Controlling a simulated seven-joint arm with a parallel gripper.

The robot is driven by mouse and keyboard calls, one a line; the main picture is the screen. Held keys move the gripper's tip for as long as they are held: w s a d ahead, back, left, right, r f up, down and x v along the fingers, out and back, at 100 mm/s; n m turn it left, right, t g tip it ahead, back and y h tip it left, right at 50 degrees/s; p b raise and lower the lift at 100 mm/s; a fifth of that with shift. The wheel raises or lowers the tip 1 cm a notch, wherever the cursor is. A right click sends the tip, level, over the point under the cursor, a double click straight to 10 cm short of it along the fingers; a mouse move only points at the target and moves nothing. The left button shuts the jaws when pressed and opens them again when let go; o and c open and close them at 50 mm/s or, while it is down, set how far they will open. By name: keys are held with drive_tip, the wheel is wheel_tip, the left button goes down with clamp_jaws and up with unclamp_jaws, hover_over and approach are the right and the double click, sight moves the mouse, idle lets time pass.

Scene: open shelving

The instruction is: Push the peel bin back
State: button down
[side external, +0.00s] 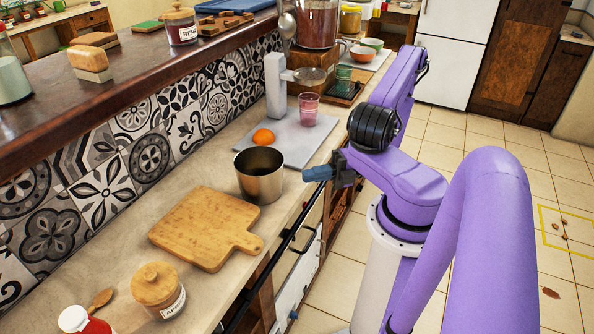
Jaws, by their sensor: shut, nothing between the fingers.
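An open-topped steel bin (258,182), which looks like the peel bin, stands upright on the counter beside the cutting board. Its inside looks dark and I cannot tell what it holds. My gripper (311,174) is at the counter's front edge, to the right of the bin, with its bluish fingers shut and empty. The fingers point left towards the bin, and a small gap shows between them in this view.
A wooden cutting board (205,228) lies left of the bin. Behind it, an orange (263,137) and a pink glass (308,108) sit on a grey juicer base (285,142). A patterned tile wall (150,150) bounds the counter's back. A black rail (285,240) runs along the front.

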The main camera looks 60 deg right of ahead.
sight(252, 156)
drive_tip(key=w, duration=0.3)
drive_tip(key=shift+w+a, duration=0.1)
drive_tip(key=shift+a, duration=0.2)
drive_tip(key=shift+w, duration=0.65)
drive_tip(key=w, duration=1.3)
drive_tip(key=shift+w+d, duration=0.15)
drive_tip(key=shift+w, duration=0.2)
